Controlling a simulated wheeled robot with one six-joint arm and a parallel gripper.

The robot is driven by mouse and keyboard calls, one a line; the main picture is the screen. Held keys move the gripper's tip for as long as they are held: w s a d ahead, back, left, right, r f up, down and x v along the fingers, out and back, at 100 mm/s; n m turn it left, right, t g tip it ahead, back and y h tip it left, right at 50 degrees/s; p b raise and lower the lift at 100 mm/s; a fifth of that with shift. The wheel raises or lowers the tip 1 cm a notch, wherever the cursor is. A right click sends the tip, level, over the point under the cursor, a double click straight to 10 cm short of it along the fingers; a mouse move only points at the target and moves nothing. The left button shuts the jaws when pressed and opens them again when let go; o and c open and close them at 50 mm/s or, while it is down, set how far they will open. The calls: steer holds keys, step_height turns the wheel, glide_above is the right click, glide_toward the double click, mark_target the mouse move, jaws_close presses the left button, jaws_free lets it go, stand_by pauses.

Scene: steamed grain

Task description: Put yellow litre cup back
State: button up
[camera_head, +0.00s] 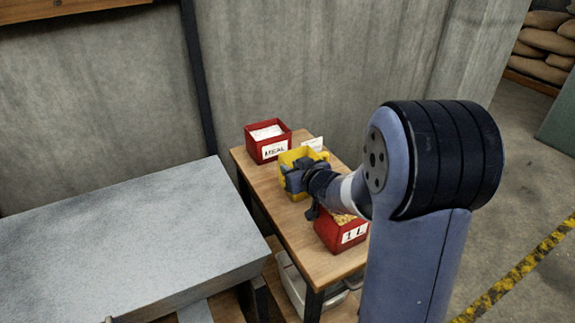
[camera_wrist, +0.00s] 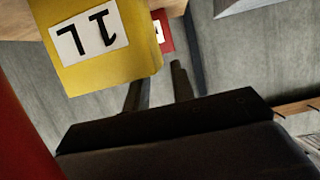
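The yellow litre cup (camera_head: 287,162) stands upright on the small wooden table, between two red containers, partly hidden by my gripper. In the wrist view the yellow cup (camera_wrist: 150,50) fills the upper left, upside down in the picture, with a white "1L" label (camera_wrist: 90,35). My gripper (camera_head: 299,176) is at the cup's near side. In the wrist view its two dark fingers (camera_wrist: 160,80) stand apart with a gap between them. The cup's edge covers the tip of the left finger; the right finger stands clear of the cup.
A red box (camera_head: 268,142) with a white label stands at the table's far end. A white card (camera_head: 313,143) is behind the yellow cup. A grey bench (camera_head: 130,235) is at left.

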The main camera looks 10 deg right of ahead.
steer(key=v, duration=0.8)
steer(key=shift+s+p, duration=0.15)
steer(key=shift+p, duration=0.3)
steer(key=b, duration=0.1)
glide_toward(287, 159)
steer(key=w+a, duration=0.1)
steer(key=a, duration=0.1)
steer(key=w+a, duration=0.1)
steer(key=a, duration=0.1)
steer(key=shift+w+f, duration=0.3)
steer(key=shift+w+f+b, duration=0.25)
steer(key=shift+b, duration=0.05)
steer(key=shift+r+p, duration=0.5)
steer(key=shift+r, duration=0.75)
